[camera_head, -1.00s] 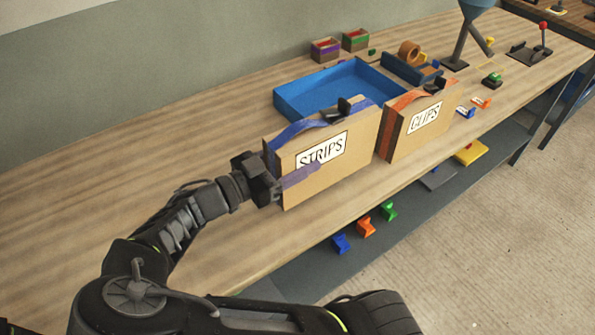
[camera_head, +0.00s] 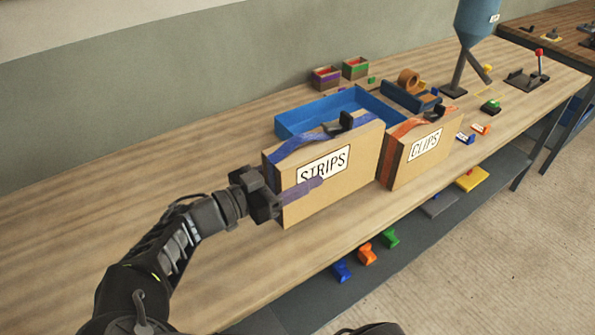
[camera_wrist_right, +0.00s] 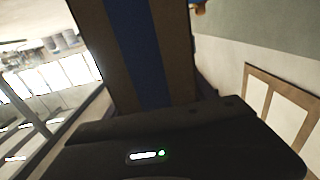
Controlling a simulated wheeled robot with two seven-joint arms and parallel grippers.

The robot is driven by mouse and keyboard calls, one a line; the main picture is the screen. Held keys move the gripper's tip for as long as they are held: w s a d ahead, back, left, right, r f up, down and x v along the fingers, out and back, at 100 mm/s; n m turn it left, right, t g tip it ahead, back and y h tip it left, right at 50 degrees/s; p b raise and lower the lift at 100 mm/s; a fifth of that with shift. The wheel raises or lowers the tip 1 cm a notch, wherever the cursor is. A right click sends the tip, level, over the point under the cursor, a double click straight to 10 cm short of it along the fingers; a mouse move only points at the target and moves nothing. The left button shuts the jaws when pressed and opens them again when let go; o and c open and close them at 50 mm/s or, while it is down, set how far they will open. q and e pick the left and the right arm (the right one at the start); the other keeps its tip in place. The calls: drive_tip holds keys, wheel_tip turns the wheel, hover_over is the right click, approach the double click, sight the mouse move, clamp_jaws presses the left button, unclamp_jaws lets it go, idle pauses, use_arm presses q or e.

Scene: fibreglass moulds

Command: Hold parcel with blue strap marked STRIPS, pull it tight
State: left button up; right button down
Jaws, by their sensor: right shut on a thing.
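The cardboard parcel marked STRIPS (camera_head: 345,185) stands upright at the middle of the bench in the head view. Its blue strap (camera_head: 296,141) runs over the top and down the left end, with a black buckle (camera_head: 338,125) on top. My right gripper (camera_head: 298,192) is shut on the parcel's left end, and a purplish finger lies across the front face below the label. In the right wrist view the blue strap (camera_wrist_right: 138,50) runs down the cardboard end, close to the dark gripper body. I cannot tell whether the parcel touches the bench. My left gripper is out of view.
The CLIPS parcel (camera_head: 404,174) with an orange strap stands close to the right. A blue tray (camera_head: 290,124) is behind. Small bins (camera_head: 325,77), a tape dispenser (camera_head: 410,94) and a hopper (camera_head: 474,22) stand farther back. The bench (camera_head: 120,195) is clear at left.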

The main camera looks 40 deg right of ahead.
sight(298, 208)
drive_tip(key=shift+f+b, duration=4.15)
drive_tip(key=shift+f, duration=0.85)
drive_tip(key=shift+s+f, duration=0.1)
drive_tip(key=shift+f, duration=0.2)
